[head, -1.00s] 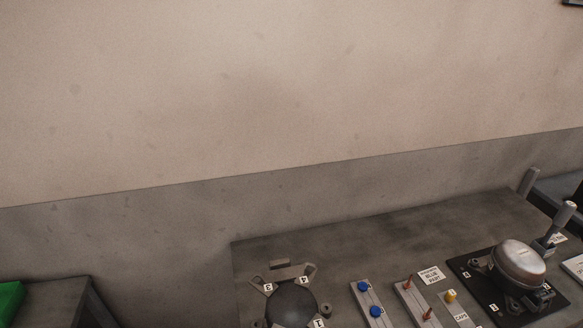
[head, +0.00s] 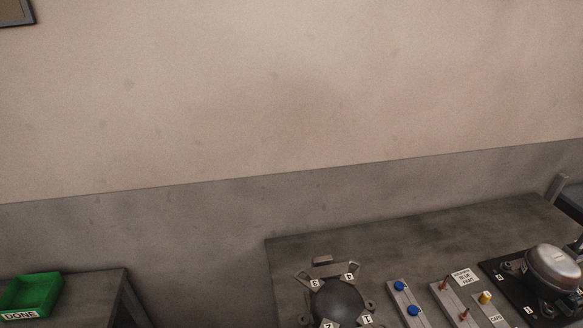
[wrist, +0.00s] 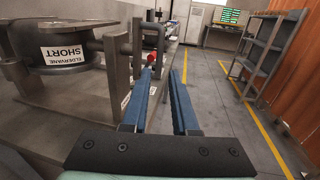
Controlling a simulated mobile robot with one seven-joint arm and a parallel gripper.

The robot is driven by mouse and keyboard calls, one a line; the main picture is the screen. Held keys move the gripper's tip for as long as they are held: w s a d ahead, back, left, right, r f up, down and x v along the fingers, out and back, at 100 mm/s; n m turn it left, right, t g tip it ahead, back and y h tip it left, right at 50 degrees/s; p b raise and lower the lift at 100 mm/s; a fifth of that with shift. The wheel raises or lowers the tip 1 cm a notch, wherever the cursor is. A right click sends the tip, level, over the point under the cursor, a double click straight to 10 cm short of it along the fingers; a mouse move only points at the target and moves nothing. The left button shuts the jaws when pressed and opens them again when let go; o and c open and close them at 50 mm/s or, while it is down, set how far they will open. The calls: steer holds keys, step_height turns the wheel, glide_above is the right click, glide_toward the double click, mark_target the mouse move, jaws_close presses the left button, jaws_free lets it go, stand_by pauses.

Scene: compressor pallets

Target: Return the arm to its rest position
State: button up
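My gripper (wrist: 165,95) shows in the wrist view with two blue fingers. The fingers stand apart with a gap between them, and I see nothing held in the gap. It points along the floor beside a grey workbench. My arm and gripper do not show in the head view.
In the head view the workbench (head: 400,235) holds a dark round fixture (head: 337,300), strips with blue and red parts, and a silver compressor (head: 552,268). A green bin (head: 32,296) marked DONE is at left. The wrist view shows shelving (wrist: 268,45) and open floor (wrist: 215,85).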

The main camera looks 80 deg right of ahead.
stand_by(0.3)
